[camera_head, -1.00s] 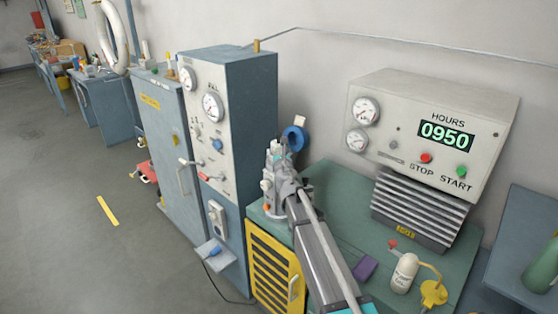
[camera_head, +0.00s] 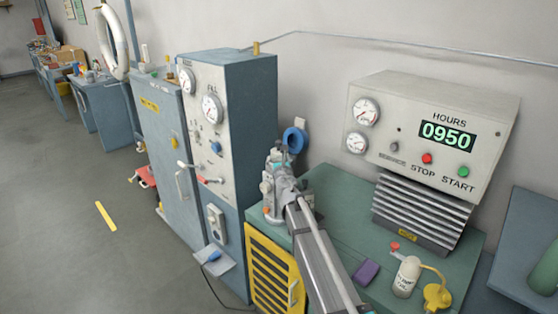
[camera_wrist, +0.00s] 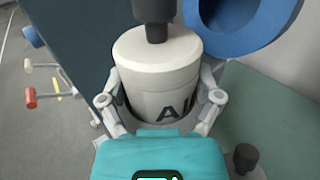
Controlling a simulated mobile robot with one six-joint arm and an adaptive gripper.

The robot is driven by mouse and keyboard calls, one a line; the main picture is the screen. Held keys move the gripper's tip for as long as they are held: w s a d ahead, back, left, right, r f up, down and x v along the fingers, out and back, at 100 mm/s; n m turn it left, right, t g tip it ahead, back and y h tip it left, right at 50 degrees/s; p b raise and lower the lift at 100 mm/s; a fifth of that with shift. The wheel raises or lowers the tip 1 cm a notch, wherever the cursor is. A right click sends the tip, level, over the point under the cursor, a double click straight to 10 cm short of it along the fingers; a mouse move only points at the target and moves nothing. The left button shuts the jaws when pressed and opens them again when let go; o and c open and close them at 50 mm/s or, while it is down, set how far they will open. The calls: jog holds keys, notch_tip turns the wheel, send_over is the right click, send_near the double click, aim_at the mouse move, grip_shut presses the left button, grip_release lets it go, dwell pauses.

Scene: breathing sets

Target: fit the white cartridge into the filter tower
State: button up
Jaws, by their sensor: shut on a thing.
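The white cartridge (camera_wrist: 158,75) is between the fingers of my gripper (camera_wrist: 160,100) in the wrist view, with part of its dark lettering showing. A dark knob-like part (camera_wrist: 155,18) stands over the middle of its top; I cannot tell if it belongs to the cartridge. In the head view my gripper (camera_head: 276,165) is over the back left of the green bench, and the cartridge cannot be made out. A blue ring (camera_head: 294,138) is just behind it; it also shows in the wrist view (camera_wrist: 235,20). The filter tower is not clearly distinguishable; my arm covers much of that spot.
A tall blue cabinet with gauges (camera_head: 240,120) stands close to the left. The grey compressor panel (camera_head: 430,125) is at the back right. A purple block (camera_head: 366,271), a white bottle (camera_head: 406,277) and a yellow fitting (camera_head: 437,295) are on the green bench (camera_head: 335,190).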

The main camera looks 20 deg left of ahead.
jog(key=shift+f, duration=0.25)
jog(key=o, duration=1.1)
jog(key=shift+r, duration=0.15)
jog(key=shift+r+p, duration=0.6)
jog(key=v, duration=1.2)
jog(key=shift+s, duration=0.1)
